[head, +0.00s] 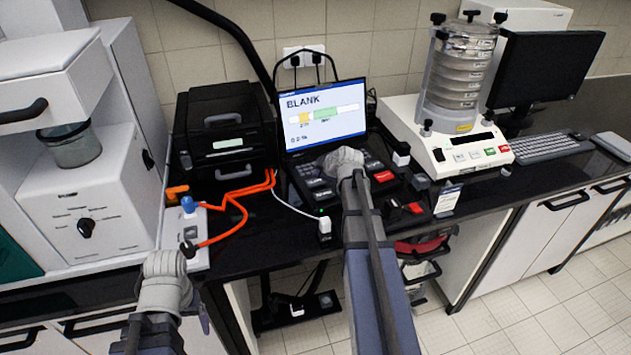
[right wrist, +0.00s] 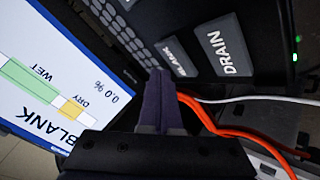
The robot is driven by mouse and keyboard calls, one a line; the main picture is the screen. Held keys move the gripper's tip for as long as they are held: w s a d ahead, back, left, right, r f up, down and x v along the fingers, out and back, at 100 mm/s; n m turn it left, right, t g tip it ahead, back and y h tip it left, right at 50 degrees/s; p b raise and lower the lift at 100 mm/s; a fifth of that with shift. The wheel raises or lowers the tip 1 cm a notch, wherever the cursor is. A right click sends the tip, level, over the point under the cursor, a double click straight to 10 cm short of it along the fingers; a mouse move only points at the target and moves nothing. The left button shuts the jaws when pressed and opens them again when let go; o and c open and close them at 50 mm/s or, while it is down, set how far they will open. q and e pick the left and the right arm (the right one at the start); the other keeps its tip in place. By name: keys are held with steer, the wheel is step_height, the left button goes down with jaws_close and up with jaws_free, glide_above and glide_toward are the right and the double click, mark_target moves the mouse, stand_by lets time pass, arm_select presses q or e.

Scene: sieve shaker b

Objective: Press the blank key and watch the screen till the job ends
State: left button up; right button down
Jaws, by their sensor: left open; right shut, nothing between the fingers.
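The screen (head: 323,114) reads BLANK, with a bar in orange and green and a 0.0 % reading. In the right wrist view the screen (right wrist: 45,85) shows the bar's labels DRY and WET. The blank key (right wrist: 181,56) is a dark key labelled BLANK, beside the larger DRAIN key (right wrist: 226,46). My right gripper (right wrist: 160,78) is shut and empty, its tips right by the blank key; I cannot tell whether they touch it. In the head view my right wrist hides the tips and part of the key panel (head: 380,165). My left gripper (head: 166,268) is low at the left, open, its fingers hidden.
A black case (head: 222,125) with orange cables stands left of the screen. A white box with a blue knob (head: 188,204) is near my left gripper. A sieve shaker (head: 460,140), a monitor (head: 545,65) and a keyboard (head: 540,147) stand to the right.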

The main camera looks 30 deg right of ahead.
mark_target(318, 183)
steer(key=shift+r+p, duration=2.3)
steer(key=shift+r, duration=0.15)
steer(key=shift+f, duration=0.1)
